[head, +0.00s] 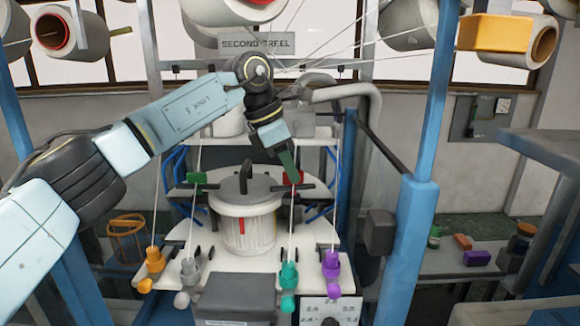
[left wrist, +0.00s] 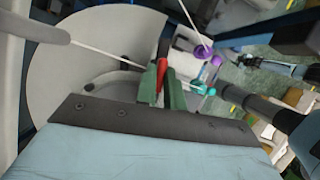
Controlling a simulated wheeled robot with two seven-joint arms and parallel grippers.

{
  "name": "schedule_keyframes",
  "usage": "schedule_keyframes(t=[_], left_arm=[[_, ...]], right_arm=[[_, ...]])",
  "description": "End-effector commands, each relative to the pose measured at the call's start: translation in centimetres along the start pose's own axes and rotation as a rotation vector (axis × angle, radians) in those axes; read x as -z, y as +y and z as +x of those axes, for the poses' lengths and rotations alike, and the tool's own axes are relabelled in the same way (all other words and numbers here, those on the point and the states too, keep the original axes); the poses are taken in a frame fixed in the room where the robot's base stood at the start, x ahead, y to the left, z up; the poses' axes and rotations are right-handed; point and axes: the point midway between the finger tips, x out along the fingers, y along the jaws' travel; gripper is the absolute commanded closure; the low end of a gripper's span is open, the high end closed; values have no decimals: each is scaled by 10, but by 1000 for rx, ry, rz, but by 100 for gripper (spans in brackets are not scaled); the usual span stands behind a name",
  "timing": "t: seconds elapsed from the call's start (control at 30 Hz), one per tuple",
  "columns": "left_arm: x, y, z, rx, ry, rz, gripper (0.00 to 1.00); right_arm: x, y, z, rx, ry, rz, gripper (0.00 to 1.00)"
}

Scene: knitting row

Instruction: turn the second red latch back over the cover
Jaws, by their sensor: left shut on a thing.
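The cover is a grey round lid (head: 258,186) with a dark upright handle, on a white ribbed drum (head: 262,232) in the middle of the machine. A red latch (head: 299,177) is at the right of the lid, on a dark bar. My left gripper (head: 290,174) reaches down over it, its green fingers shut on it. In the left wrist view the red latch (left wrist: 159,82) stands between the green fingers, which partly hide it. Whether it lies over the lid's edge I cannot tell. A green block (head: 196,178) is on the dark bar left of the lid.
Strung threads run down to yellow (head: 155,261), grey (head: 190,271), teal (head: 289,275) and purple (head: 331,264) pieces at the front. A blue post (head: 416,215) stands at the right. Yarn spools hang above.

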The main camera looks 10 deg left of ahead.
Motion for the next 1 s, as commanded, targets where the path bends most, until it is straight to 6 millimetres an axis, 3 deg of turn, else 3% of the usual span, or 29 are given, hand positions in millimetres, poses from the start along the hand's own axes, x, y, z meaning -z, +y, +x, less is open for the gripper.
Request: schedule_keyframes(t=[0.4,0.93,0.97,1.0], left_arm=[[-1,1,-1,65,-1,163,100],[-1,1,-1,73,0,185,100],[-1,1,-1,73,0,185,87],[-1,1,-1,73,0,185,82]], right_arm=[[0,0,0,0,0,0,64],[0,0,0,0,-1,0,64],[0,0,0,0,-1,0,64],[-1,0,0,0,-1,0,64]])
